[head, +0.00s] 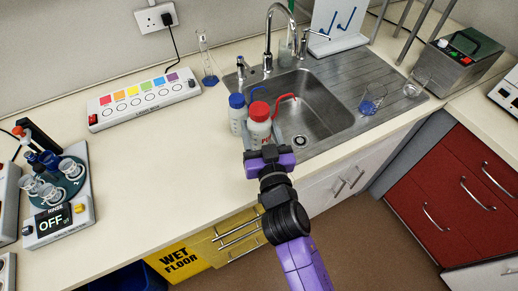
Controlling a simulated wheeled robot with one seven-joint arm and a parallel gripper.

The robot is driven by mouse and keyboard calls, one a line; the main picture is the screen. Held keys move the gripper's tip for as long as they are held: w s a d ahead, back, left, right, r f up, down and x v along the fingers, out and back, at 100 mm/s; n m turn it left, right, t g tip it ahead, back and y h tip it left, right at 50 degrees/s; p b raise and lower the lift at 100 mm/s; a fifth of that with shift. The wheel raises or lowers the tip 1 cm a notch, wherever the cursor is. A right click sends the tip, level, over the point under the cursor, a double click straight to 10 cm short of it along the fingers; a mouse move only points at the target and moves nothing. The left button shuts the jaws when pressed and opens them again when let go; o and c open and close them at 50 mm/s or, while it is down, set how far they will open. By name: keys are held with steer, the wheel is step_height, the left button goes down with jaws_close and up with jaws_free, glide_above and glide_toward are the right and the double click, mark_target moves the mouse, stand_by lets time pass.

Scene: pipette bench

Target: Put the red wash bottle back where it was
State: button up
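The red wash bottle (259,129) has a white body, a red cap and a thin red spout pointing right. It looks upright at the left edge of the sink, right beside the blue-capped wash bottle (237,118). My gripper (268,150) is at the near side of the red bottle and overlaps its lower part in the head view. The fingers are hard to make out against the bottle and the grey edges beside it, so I cannot tell whether they grip it. The bottle's base is hidden.
The steel sink (330,119) with its tap (268,40) lies right of the bottles. A blue-marked beaker (371,101) stands on the drainboard. The counter (170,165) left of the bottles is clear.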

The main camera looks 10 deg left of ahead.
step_height(320, 180, down, 8)
steer(key=b, duration=0.4)
steer(key=shift+f, duration=0.2)
steer(key=shift+b, duration=0.3)
steer(key=shift+f, duration=0.2)
steer(key=o, duration=0.8)
steer(key=shift+r, duration=0.25)
steer(key=b+v, duration=0.2)
steer(key=v, duration=1)
